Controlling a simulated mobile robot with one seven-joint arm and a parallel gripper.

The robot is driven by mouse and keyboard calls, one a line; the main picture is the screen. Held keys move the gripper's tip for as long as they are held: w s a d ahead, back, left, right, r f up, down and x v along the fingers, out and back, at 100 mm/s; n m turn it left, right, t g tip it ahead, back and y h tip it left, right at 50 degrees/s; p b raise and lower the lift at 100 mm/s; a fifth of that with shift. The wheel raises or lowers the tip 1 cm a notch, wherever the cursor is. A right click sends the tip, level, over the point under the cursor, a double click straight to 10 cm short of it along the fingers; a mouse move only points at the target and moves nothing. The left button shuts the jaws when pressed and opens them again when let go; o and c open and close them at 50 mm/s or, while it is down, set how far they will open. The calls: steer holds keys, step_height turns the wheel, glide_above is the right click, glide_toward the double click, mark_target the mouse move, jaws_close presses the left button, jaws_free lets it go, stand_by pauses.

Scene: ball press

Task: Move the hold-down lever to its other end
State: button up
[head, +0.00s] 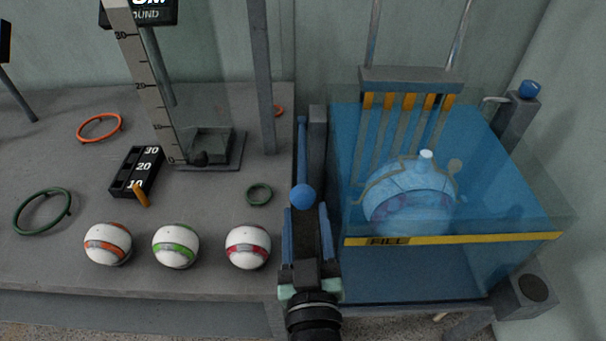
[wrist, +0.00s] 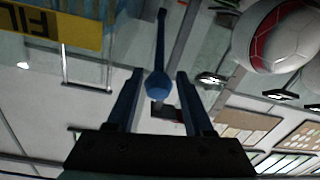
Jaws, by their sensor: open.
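A blue lever with a round knob (head: 302,194) stands at the left side of the water tank, beside a grey post. Its thin blue rod runs away from the knob toward the back. In the wrist view the lever's knob (wrist: 157,85) shows between my two fingers, with a gap on each side. My gripper (head: 307,212) is open at the lever's knob, and its fingers also show in the wrist view (wrist: 159,76). I cannot tell how deep the knob sits between the fingers.
The blue water tank (head: 420,285), with a yellow FILL strip (head: 455,240), is close on the right and holds a large ball (head: 410,200). A red-striped ball (head: 248,247) sits on the grey table just left of my gripper.

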mark_target(303, 178)
steer(key=w, duration=0.8)
steer(key=shift+w+a, duration=0.25)
steer(key=shift+w, duration=0.1)
jaws_close()
steer(key=shift+r, duration=0.1)
steer(key=shift+a+r, duration=0.1)
steer(key=shift+r, duration=0.05)
stand_by(0.8)
